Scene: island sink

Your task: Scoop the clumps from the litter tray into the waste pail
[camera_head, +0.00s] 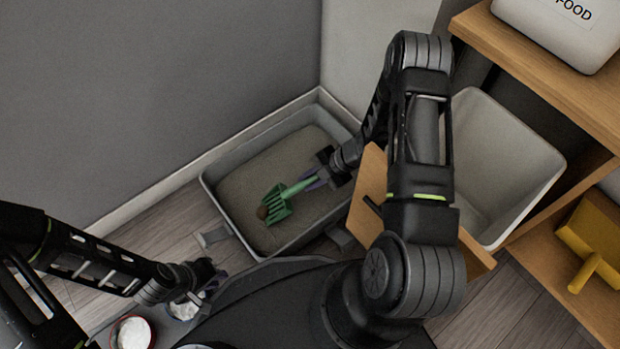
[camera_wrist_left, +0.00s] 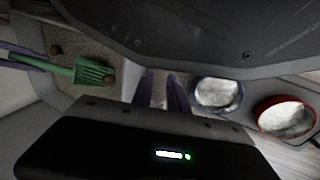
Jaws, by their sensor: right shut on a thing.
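The grey litter tray (camera_head: 215,203) lies on the floor against the wall, filled with brown-grey litter. My right gripper (camera_head: 318,178) is shut on the handle of a green slotted scoop (camera_head: 278,205), whose head is low over the litter. A brown clump (camera_head: 262,212) is at the scoop's front edge; I cannot tell whether it is inside. In the left wrist view a second small brown clump (camera_wrist_left: 56,50) shows beside the scoop (camera_wrist_left: 92,71). The white waste pail (camera_head: 500,150) stands in the pull-out cabinet at right. My left gripper (camera_head: 207,278) is open and empty, near the bowls.
A red-rimmed bowl (camera_head: 133,333) and a blue-rimmed bowl (camera_wrist_left: 218,94) with pale contents are near my left gripper. A wooden cabinet front (camera_head: 368,205) stands between tray and pail. A yellow dustpan-like object (camera_head: 590,235) and a white food container (camera_head: 560,30) are at right.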

